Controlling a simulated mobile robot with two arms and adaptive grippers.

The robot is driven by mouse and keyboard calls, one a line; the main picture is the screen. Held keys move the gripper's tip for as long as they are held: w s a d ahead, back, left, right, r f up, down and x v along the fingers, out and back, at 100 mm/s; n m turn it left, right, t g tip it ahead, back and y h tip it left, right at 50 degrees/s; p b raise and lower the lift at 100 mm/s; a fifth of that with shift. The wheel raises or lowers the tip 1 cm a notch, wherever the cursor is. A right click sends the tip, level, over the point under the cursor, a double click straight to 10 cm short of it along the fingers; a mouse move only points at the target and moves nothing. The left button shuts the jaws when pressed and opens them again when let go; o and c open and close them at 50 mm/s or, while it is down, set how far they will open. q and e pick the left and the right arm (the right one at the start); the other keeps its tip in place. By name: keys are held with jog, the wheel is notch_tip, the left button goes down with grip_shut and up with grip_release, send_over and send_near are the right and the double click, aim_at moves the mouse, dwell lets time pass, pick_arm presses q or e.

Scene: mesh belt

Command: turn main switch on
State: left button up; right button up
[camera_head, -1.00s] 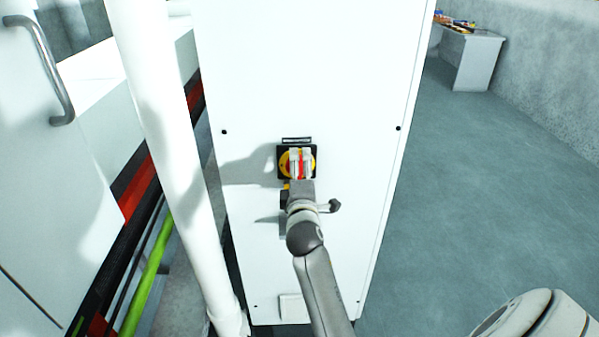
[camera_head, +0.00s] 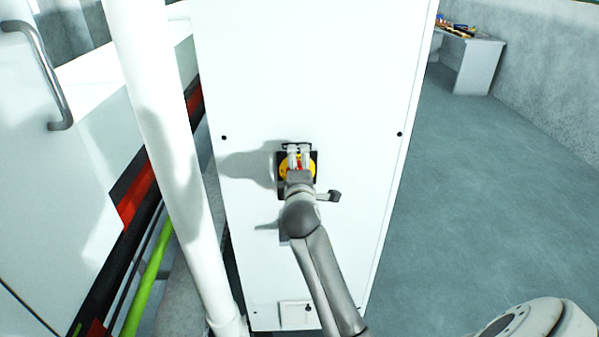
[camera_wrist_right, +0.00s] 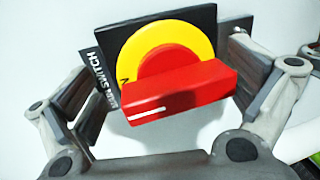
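The main switch is a rotary switch with a yellow disc (camera_head: 312,168) on a black plate, mounted on a white cabinet. In the right wrist view its red handle (camera_wrist_right: 180,93) lies almost level, with a white line at its left end by a letter N on the yellow ring. A "MAIN SWITCH" label (camera_wrist_right: 103,85) is at the left. My right gripper (camera_head: 298,156) is in front of the switch. In the wrist view the right gripper (camera_wrist_right: 172,98) is open, one finger beyond each end of the handle; contact is not clear. My left gripper is out of view.
The white cabinet (camera_head: 330,80) fills the middle. A white pipe (camera_head: 165,130) stands left of it, and a door with a metal handle (camera_head: 50,75) is at far left. A table (camera_head: 470,62) stands at the back right. The floor on the right is clear.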

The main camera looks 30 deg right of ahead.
aim_at(300, 131)
jog(key=r, duration=0.3)
jog(key=r+t, duration=0.1)
jog(key=r, duration=0.2)
jog(key=r+t+h, duration=0.1)
jog(key=r, duration=0.2)
jog(key=shift+s+r, duration=0.2)
jog(key=shift+s, duration=0.15)
jog(key=shift+g+y, duration=0.4)
jog(key=shift+g, duration=0.5)
jog(key=f, duration=0.8)
jog(key=shift+w, duration=0.3)
jog(key=shift+s+a+f+p, duration=0.15)
jog(key=shift+s+a+p, duration=0.2)
jog(key=shift+s, duration=0.15)
jog(key=shift+s+a+f+p, duration=0.1)
jog(key=shift+s+a+p, duration=0.2)
jog(key=shift+s, duration=0.2)
jog(key=f+p+v, duration=0.2)
jog(key=v, duration=0.8)
jog(key=shift+s, duration=0.5)
jog(key=shift+a+f, duration=0.1)
jog(key=shift+p, duration=0.45)
